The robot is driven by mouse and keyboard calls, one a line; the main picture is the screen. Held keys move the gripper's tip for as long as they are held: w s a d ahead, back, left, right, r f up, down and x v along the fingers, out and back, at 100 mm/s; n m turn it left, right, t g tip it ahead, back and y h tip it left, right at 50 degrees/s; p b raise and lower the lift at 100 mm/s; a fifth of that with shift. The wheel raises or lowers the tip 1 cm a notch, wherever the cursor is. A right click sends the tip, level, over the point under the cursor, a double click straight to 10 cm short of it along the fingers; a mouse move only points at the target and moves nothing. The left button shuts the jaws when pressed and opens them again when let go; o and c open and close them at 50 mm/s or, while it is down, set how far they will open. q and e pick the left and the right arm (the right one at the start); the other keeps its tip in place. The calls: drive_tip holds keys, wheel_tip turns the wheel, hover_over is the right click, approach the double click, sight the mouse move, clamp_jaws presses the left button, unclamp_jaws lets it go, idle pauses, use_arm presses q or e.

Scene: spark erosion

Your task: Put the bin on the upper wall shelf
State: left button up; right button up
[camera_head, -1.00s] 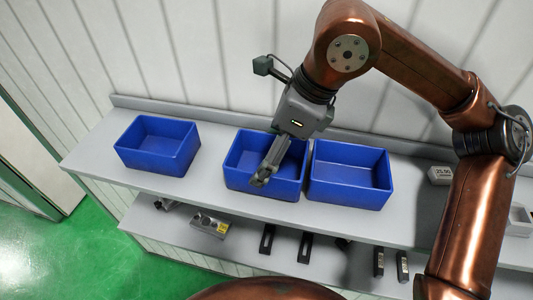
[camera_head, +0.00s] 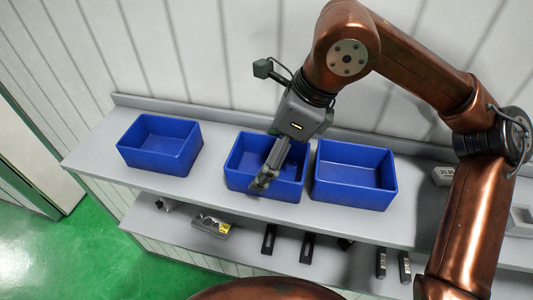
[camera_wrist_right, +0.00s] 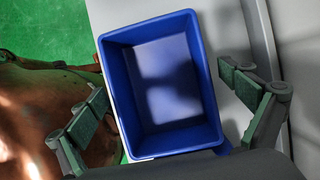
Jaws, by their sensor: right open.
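Three open, empty blue bins stand upright on the upper wall shelf (camera_head: 90,150): a left bin (camera_head: 150,162), a middle bin (camera_head: 230,178) and a right bin (camera_head: 350,190). My right gripper (camera_head: 264,184) is at the middle bin, its fingers partly hiding that bin's front and inside. In the right wrist view, an empty blue bin (camera_wrist_right: 165,85) fills the space between the open fingers of the right gripper (camera_wrist_right: 172,105). Gaps show between the fingers and the bin's walls. My left gripper is not in view.
A lower shelf (camera_head: 185,232) carries a metal block (camera_head: 211,227) and several dark parts. A small box marked with digits (camera_head: 444,176) stands on the upper shelf at right. The white panelled wall is close behind. The middle and right bins nearly touch; free shelf lies left of the middle bin.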

drive_tip(key=shift+r, duration=0.2)
drive_tip(key=shift+w+d+r, duration=0.15)
drive_tip(key=shift+d+r, duration=0.05)
drive_tip(key=shift+r, duration=0.15)
drive_tip(key=b+v, duration=0.2)
drive_tip(key=v, duration=0.9)
